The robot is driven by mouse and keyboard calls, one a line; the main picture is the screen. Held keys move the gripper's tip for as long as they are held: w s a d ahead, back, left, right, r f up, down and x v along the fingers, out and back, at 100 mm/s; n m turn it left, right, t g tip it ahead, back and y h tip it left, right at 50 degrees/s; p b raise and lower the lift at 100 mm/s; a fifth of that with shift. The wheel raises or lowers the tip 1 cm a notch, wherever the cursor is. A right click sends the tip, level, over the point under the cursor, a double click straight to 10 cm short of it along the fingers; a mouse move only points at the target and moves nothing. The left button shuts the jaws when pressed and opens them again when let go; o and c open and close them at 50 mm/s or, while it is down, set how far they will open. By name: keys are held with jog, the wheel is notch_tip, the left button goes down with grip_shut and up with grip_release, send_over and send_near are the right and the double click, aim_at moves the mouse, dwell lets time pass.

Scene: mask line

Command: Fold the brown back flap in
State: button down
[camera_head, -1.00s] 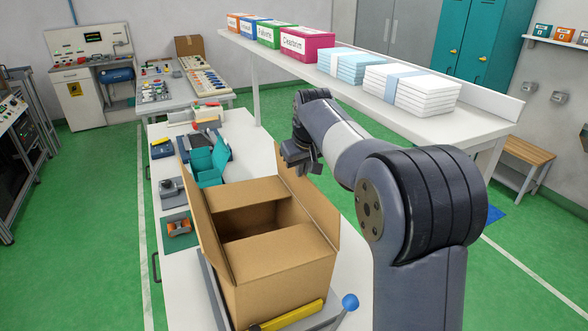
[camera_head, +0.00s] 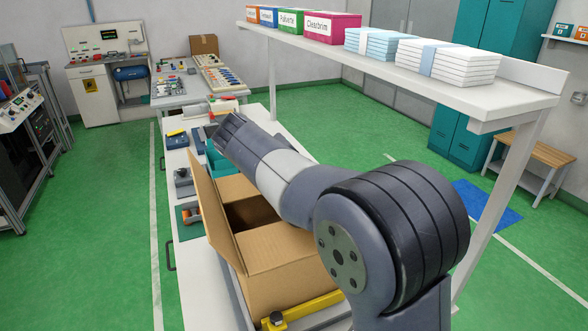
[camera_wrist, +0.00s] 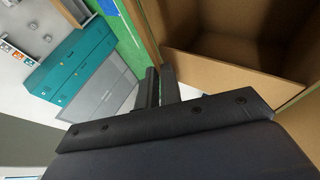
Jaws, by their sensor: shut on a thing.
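The open brown carton (camera_head: 285,285) stands on the bench in the head view. Its left flap (camera_head: 216,220) stands up, and its near flap (camera_head: 275,246) lies inward over the opening. A lighter brown panel, seemingly the back flap (camera_head: 236,188), shows at the far side, partly behind my arm. In the wrist view a brown flap (camera_wrist: 230,80) slants across the opening beside my gripper (camera_wrist: 160,75). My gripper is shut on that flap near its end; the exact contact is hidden. In the head view my arm hides the right flap and my fingers.
A yellow bar (camera_head: 300,308) lies at the carton's near side. A teal open box (camera_head: 217,157) and small tools stand beyond it on the bench. The white shelf (camera_head: 400,75) with packs and coloured boxes runs above on the right.

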jog(key=s+a+f+h+b, duration=0.1)
jog(key=a+f+b, duration=0.2)
jog(key=f, duration=0.3)
jog(key=shift+f+t+b, duration=0.3)
jog(key=shift+f+b, duration=0.05)
jog(key=shift+b, duration=0.55)
jog(key=shift+s, duration=0.1)
jog(key=c, duration=1.6)
grip_release()
jog(key=shift+c, duration=0.2)
jog(key=shift+o, duration=0.4)
jog(key=v, duration=1.1)
jog(key=shift+f, duration=0.1)
jog(key=shift+c, duration=0.2)
